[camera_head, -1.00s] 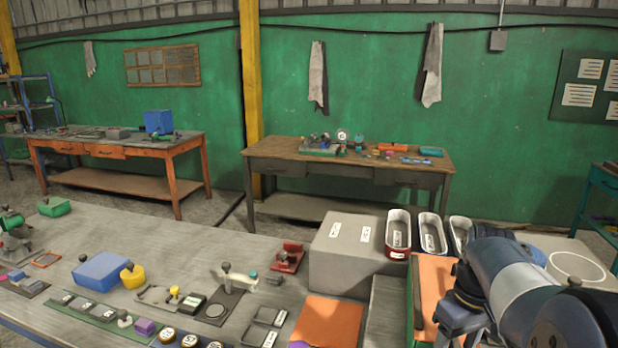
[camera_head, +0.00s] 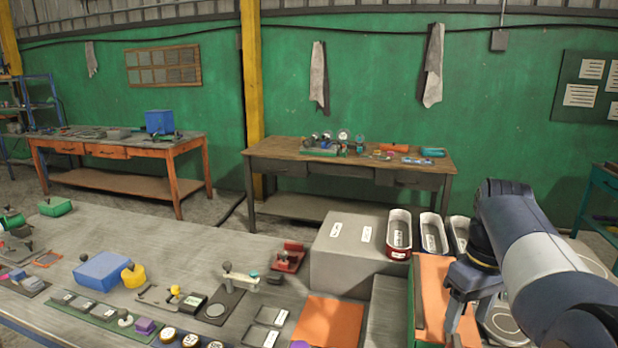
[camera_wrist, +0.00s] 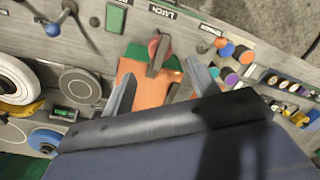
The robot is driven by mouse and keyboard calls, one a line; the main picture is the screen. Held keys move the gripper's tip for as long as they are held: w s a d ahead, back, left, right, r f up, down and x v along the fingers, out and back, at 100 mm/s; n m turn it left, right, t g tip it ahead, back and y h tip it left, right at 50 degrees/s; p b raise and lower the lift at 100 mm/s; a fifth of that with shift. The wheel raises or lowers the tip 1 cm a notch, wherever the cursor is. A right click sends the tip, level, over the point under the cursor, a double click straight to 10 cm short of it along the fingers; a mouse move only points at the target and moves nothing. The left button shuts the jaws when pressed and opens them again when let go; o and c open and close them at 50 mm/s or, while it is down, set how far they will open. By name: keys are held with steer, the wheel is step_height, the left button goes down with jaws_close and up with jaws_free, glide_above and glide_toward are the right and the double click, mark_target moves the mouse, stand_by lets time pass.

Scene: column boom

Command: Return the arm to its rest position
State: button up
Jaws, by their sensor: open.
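My arm reaches in from the right edge in the camera_head view, with its wrist raised above the bench. My gripper (camera_head: 470,315) points down in front of an orange-topped block with green sides (camera_head: 432,275). In the wrist view the two fingers of my gripper (camera_wrist: 162,85) stand apart with nothing gripped between them. Beyond the fingertips the wrist view shows the orange surface (camera_wrist: 150,92) and a red piece with a grey-brown bar (camera_wrist: 158,50). The dark gripper body hides the lower part of that view.
An orange mat (camera_head: 328,322) and several small tools lie on the bench to the left. The space above the bench is clear.

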mark_target(459, 345)
steer(key=f, duration=0.7)
steer(key=shift+s+a+f, duration=0.1)
steer(key=shift+a+f, duration=0.1)
steer(key=shift+f, duration=0.05)
steer(key=m+b, duration=0.1)
steer(key=m, duration=0.3)
steer(key=m+b, duration=0.2)
steer(key=m, duration=0.2)
steer(key=shift+m, duration=0.4)
steer(key=m+b, duration=0.3)
steer(key=m, duration=0.1)
steer(key=shift+m+t, duration=0.3)
steer(key=shift+m, duration=0.1)
steer(key=m+b, duration=0.2)
steer(key=m, duration=0.2)
steer(key=shift+s+b, duration=0.1)
steer(key=shift+b, duration=0.3)
steer(key=shift+s+r+m, duration=0.1)
steer(key=shift+r+m, duration=0.2)
steer(key=shift+r, duration=1.15)
